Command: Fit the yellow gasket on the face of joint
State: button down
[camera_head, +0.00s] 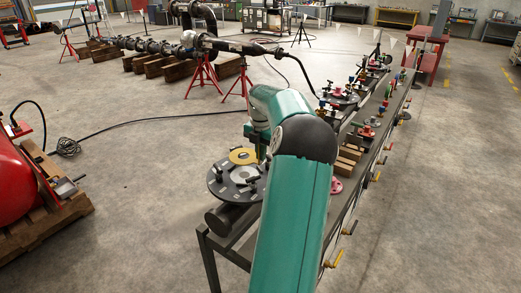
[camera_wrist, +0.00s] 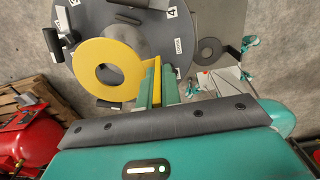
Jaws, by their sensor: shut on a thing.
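The yellow gasket (camera_wrist: 88,56) is a flat ring with a central hole and an upright yellow tab. It also shows in the head view (camera_head: 240,157). My gripper (camera_wrist: 156,82) is shut on the tab, its teal fingers on either side. The joint's face is a dark grey flange disc (camera_head: 221,188) with several dark upright studs, lying on the near end of the bench. In the wrist view the disc (camera_wrist: 148,40) is behind the ring, with a label "4". The ring appears off to one side of the disc's middle; I cannot tell whether they touch.
The long bench (camera_head: 232,249) carries wooden blocks (camera_head: 348,158), valves and fittings along its length. A red tank (camera_head: 14,185) stands on a pallet at left. A pipe run on red stands (camera_head: 203,78) is behind. The floor between is mostly clear, with a black cable.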

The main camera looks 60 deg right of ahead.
aim_at(261, 163)
jog(key=shift+w+d+f, duration=0.1)
jog(key=shift+d+f, duration=0.2)
jog(key=shift+f, duration=0.1)
jog(key=f, duration=0.3)
jog(key=shift+a+f, duration=0.4)
jog(key=shift+f, duration=0.15)
jog(key=shift+d+f, duration=0.1)
jog(key=shift+f, duration=0.5)
jog(key=shift+f, duration=0.1)
jog(key=shift+d+f, duration=0.1)
jog(key=shift+f, duration=1)
